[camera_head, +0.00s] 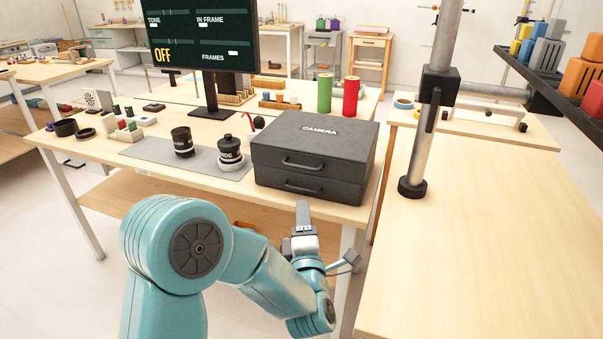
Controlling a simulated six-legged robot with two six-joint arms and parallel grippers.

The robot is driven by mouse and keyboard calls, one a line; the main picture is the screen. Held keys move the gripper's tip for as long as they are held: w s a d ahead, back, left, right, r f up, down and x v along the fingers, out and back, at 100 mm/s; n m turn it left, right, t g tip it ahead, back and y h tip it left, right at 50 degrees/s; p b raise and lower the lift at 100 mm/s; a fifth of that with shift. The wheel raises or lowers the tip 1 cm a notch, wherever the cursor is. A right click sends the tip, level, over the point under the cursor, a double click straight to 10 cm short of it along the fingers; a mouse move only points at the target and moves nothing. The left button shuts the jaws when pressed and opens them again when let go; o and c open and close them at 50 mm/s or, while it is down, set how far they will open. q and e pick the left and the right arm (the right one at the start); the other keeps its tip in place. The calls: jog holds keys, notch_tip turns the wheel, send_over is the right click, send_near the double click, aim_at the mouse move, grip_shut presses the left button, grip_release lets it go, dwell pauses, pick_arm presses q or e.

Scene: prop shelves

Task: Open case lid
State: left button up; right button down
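A dark grey case marked CAMERA (315,155) stands shut on the right part of the wooden table, lid down. Its front shows two handles, the upper handle (301,163) on the lid and the lower handle (304,188) on the base. My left gripper (303,213) is in front of and below the case, near the table's front edge, apparently apart from the case. Its fingers show edge-on, so I cannot tell whether they are open. My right gripper is not in view.
Two black lens-like cylinders (182,141) stand on a grey mat (150,151) left of the case. Green (324,93) and red (351,96) cylinders stand behind it. A monitor (203,38) stands at the back. A grey pole (425,130) rises from the mostly clear right table (470,230).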

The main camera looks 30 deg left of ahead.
pick_arm(q)
jog(key=p, duration=0.2)
send_near(300, 171)
jog(key=w+a+r, duration=0.2)
jog(key=r, duration=0.1)
jog(key=w+a+r, duration=0.1)
jog(key=w, duration=0.1)
jog(key=shift+a+r, duration=0.1)
jog(key=shift+r, duration=0.25)
grip_shut()
